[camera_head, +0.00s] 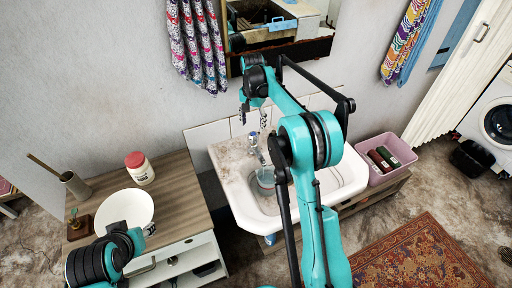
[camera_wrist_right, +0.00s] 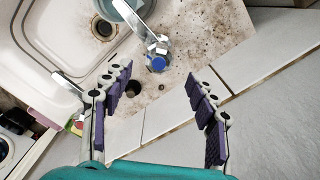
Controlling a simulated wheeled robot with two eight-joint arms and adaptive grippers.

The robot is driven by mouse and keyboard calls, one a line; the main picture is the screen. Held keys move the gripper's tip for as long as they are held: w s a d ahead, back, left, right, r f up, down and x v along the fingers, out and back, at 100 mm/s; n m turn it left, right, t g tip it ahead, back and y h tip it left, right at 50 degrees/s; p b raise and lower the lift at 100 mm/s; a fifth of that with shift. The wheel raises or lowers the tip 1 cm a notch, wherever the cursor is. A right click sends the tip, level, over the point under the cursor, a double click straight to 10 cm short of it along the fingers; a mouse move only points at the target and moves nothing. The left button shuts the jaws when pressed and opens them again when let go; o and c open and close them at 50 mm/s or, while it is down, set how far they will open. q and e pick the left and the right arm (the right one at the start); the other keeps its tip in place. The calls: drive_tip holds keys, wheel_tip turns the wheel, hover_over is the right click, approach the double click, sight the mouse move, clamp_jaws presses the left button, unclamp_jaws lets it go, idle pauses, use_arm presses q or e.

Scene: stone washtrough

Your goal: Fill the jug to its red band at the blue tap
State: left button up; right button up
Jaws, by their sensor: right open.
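The jug (camera_head: 266,177), a clear bluish vessel, stands in the white sink (camera_head: 342,178) below the tap, partly behind my right arm. Its rim shows at the top edge of the right wrist view (camera_wrist_right: 131,13), cut off. I cannot make out its red band or water level. The tap (camera_head: 254,145) has a blue cap, seen from above in the wrist view (camera_wrist_right: 157,63); its metal spout reaches toward the jug. My right gripper (camera_head: 253,112) is open and empty above the tap, fingers apart. My left gripper (camera_head: 148,230) is mostly hidden by its wrist near the white bowl.
A wooden counter (camera_head: 177,193) at left holds a white bowl (camera_head: 124,207), a red-lidded jar (camera_head: 139,168) and a brush holder (camera_head: 75,186). A pink crate (camera_head: 365,153) with bottles stands right of the sink. A mirror (camera_head: 280,55) and towels hang on the wall behind.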

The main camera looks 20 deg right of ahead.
sight(253, 134)
wheel_tip(253, 134, down, 7)
drive_tip(key=shift+r+b, duration=0.15)
drive_tip(key=shift+b, duration=0.85)
drive_tip(key=c, duration=1.2)
drive_tip(key=shift+o, duration=0.2)
